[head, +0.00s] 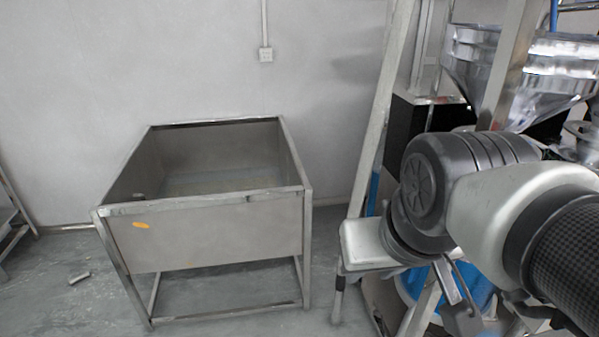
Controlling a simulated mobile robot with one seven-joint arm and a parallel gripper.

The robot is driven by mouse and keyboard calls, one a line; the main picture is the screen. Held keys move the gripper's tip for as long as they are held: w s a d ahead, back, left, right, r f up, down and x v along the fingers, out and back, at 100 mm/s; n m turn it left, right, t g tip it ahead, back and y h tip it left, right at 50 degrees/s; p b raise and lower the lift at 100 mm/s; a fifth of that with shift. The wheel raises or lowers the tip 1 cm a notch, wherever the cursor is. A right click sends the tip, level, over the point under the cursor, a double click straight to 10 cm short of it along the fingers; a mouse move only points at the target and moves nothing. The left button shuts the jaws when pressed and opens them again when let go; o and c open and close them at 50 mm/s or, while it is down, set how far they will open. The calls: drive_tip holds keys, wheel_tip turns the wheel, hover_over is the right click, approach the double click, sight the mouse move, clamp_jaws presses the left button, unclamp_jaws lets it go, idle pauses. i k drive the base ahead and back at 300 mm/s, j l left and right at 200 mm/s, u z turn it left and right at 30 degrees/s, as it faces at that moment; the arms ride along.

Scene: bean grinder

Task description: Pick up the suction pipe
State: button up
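A small grey cylindrical piece (79,278) lies on the floor at the far left of the head view. It may be the suction pipe, but it is too small to be sure. My gripper (372,248) shows in part at the centre right, below the dark wrist joint of my arm. A short finger-like part hangs down from its pale body. It is well to the right of the grey piece, with the metal bin between them. I see nothing held, but the fingertips are not clear enough to tell open from shut.
An open metal bin (205,235) on a square-legged frame stands in the middle, with an orange mark on its front. A machine with a shiny metal hopper (520,70) and a slanted metal post (378,110) is at right. The floor left of the bin is mostly clear.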

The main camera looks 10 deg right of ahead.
sight(339, 283)
drive_tip(key=z, duration=0.35)
drive_tip(key=i+j, duration=0.2)
drive_tip(key=i, duration=0.25)
drive_tip(key=i+j+z, duration=0.1)
drive_tip(key=i, duration=0.4)
drive_tip(key=i+j, duration=0.55)
drive_tip(key=i, duration=0.35)
drive_tip(key=z, duration=0.05)
